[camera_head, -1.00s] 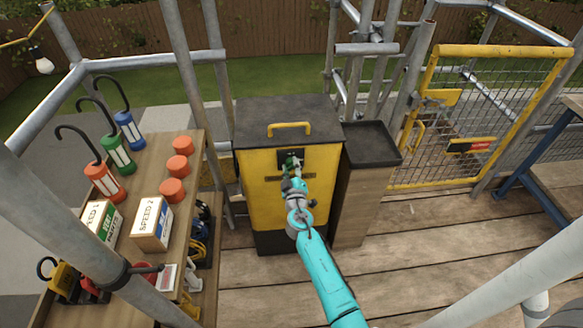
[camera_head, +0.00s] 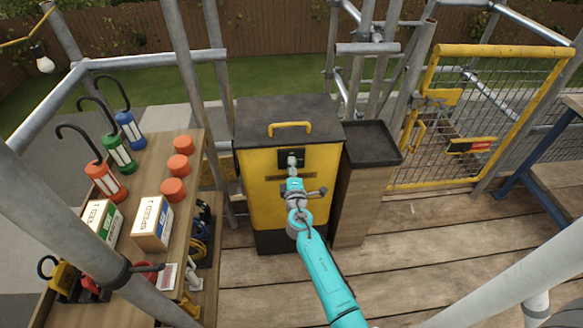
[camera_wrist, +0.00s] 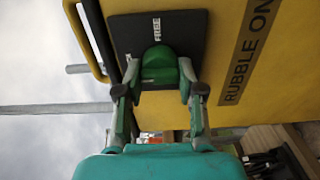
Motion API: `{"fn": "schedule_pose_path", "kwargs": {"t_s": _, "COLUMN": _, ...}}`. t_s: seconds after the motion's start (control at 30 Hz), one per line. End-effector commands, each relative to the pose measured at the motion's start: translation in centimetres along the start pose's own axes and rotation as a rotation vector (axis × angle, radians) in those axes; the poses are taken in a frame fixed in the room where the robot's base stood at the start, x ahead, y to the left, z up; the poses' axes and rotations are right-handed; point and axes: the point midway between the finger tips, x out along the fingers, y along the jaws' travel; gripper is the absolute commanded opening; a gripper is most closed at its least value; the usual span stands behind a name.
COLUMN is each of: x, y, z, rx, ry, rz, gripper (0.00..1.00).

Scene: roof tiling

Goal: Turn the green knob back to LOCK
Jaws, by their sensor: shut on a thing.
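The green knob (camera_wrist: 158,66) sits on a black plate (camera_wrist: 188,32) on the front of the yellow bin. The word FREE shows on the plate beside the knob; another marking is mostly hidden by a finger. My gripper (camera_wrist: 159,80) is shut on the green knob, one finger on each side of it. In the head view my gripper (camera_head: 292,168) reaches the bin's front from below and covers most of the knob.
The yellow bin (camera_head: 262,205) has a dark lid with a yellow handle (camera_head: 289,128). A wooden stand with a black tray (camera_head: 371,141) is close on its right. A bench with lamps, orange pucks and boxes (camera_head: 152,222) stands at left.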

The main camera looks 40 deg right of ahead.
Motion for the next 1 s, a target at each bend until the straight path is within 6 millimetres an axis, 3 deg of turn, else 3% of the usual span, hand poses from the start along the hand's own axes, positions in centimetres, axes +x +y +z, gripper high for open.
{"fn": "schedule_pose_path", "kwargs": {"t_s": 0.63, "x": 0.00, "y": -0.03, "z": -0.13, "rx": -0.046, "ry": 0.003, "rz": 0.000, "gripper": 0.03}}
{"fn": "schedule_pose_path", "kwargs": {"t_s": 0.67, "x": -0.01, "y": -0.04, "z": -0.13, "rx": -0.046, "ry": 0.003, "rz": 0.000, "gripper": 0.45}}
{"fn": "schedule_pose_path", "kwargs": {"t_s": 0.73, "x": 0.00, "y": -0.03, "z": -0.11, "rx": -0.046, "ry": 0.003, "rz": 0.000, "gripper": 0.62}}
{"fn": "schedule_pose_path", "kwargs": {"t_s": 1.0, "x": -0.01, "y": -0.04, "z": -0.05, "rx": -0.045, "ry": 0.001, "rz": 0.000, "gripper": 0.62}}
